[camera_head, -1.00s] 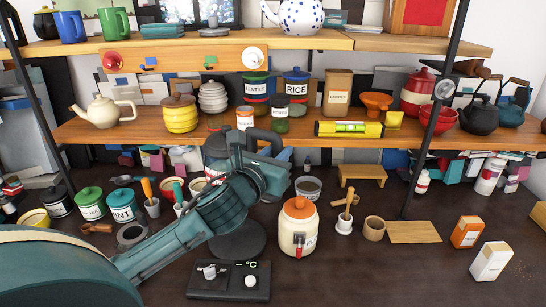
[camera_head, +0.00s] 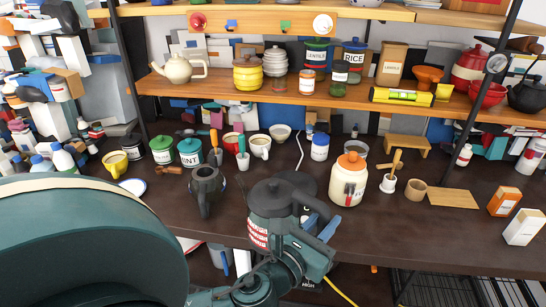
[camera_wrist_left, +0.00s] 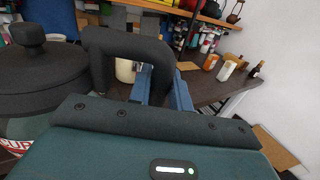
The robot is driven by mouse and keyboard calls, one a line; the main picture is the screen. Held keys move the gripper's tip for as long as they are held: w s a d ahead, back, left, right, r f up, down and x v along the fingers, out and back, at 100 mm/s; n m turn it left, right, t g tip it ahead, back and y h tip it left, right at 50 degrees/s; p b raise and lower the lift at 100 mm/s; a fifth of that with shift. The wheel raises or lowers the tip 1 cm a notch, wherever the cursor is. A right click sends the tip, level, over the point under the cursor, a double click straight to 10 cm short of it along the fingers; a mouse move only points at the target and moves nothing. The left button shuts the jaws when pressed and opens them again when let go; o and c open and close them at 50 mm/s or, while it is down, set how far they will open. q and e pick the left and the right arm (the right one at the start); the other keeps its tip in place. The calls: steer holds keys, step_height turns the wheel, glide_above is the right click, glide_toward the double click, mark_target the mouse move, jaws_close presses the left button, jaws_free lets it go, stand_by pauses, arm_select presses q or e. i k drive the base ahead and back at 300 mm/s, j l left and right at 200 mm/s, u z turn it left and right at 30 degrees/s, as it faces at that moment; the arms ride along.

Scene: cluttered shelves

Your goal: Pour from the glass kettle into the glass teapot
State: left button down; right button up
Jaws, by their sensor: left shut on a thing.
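A dark kettle (camera_head: 269,203) with a flat round lid and a knob hangs in front of the table's front edge. A red and white label shows low on its left side. It also fills the left of the left wrist view (camera_wrist_left: 45,75). My left gripper (camera_head: 322,228) is shut on the kettle's black handle, its blue fingers on either side. The kettle looks nearly upright. A dark pot with a spout (camera_head: 206,186), which looks like the teapot, stands on the table to the left of the kettle, apart from it. Neither looks clearly like glass. My right gripper is out of view.
A white jar with an orange lid (camera_head: 348,180) stands just right of the kettle. Green and teal tins (camera_head: 190,152), cups and a blue-lidded jar (camera_head: 320,147) line the back. A shelf (camera_head: 220,88) runs above. Bare table (camera_head: 425,235) lies at the front right.

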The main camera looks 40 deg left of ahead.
mark_target(207, 186)
steer(key=k+j+u, duration=0.1)
steer(key=j, duration=0.2)
steer(key=k+j+u, duration=0.2)
steer(key=j, duration=0.45)
steer(key=k+j+u, duration=0.1)
steer(key=k+j, duration=0.15)
steer(key=k+j+u, duration=0.1)
steer(key=j, duration=0.35)
steer(key=i+l, duration=0.4)
steer(key=l, duration=0.05)
